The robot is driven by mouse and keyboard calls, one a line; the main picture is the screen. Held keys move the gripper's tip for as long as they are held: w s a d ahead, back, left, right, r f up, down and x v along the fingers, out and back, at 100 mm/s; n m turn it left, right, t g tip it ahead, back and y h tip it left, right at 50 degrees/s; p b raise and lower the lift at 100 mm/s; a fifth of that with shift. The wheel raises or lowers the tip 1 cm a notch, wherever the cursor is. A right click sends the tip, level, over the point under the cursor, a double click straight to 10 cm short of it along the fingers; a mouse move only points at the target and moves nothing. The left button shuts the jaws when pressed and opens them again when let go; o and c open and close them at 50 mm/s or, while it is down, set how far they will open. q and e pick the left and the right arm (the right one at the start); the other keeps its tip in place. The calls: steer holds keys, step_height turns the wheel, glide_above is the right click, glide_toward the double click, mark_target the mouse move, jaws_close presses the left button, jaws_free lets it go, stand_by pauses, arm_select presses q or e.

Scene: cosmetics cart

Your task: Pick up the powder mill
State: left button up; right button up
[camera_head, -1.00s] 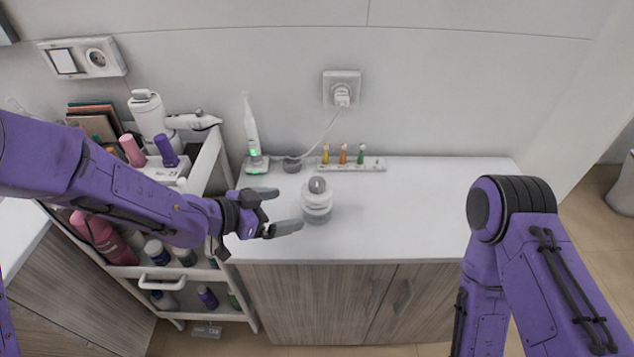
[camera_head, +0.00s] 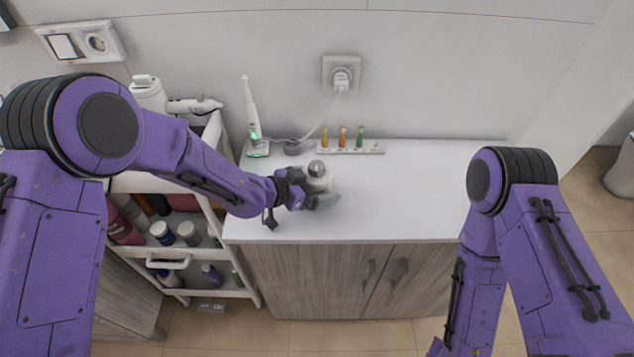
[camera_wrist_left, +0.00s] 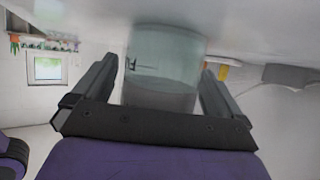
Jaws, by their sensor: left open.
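The powder mill (camera_head: 318,172) is a small white and clear jar with a grey knob on top. It stands upright on the white counter. My left gripper (camera_head: 322,198) is at the mill in the head view and partly hides its lower part. In the left wrist view, the mill's clear, powder-filled body (camera_wrist_left: 163,65) sits between the two open fingers of the left gripper (camera_wrist_left: 160,88). A gap shows at least on the right side; contact on the left is hard to tell. My right arm shows at the right, but its gripper is out of view.
An electric toothbrush (camera_head: 252,120) on its stand and a strip with small coloured heads (camera_head: 350,147) are at the counter's back. A cart (camera_head: 170,262) with bottles stands left. The counter's right half (camera_head: 425,195) is clear.

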arm_select(q)
steer(key=c, duration=1.2)
steer(key=shift+w+r, duration=0.1)
steer(key=shift+r, duration=0.45)
steer(key=s+r+b, duration=0.1)
steer(key=s+r, duration=0.3)
steer(key=s+r+b, duration=0.1)
steer(key=s+r, duration=0.3)
steer(key=s, duration=0.1)
steer(key=s+r+b, duration=0.1)
steer(key=s+r, duration=0.3)
steer(key=s, duration=0.1)
steer(key=shift+s, duration=0.1)
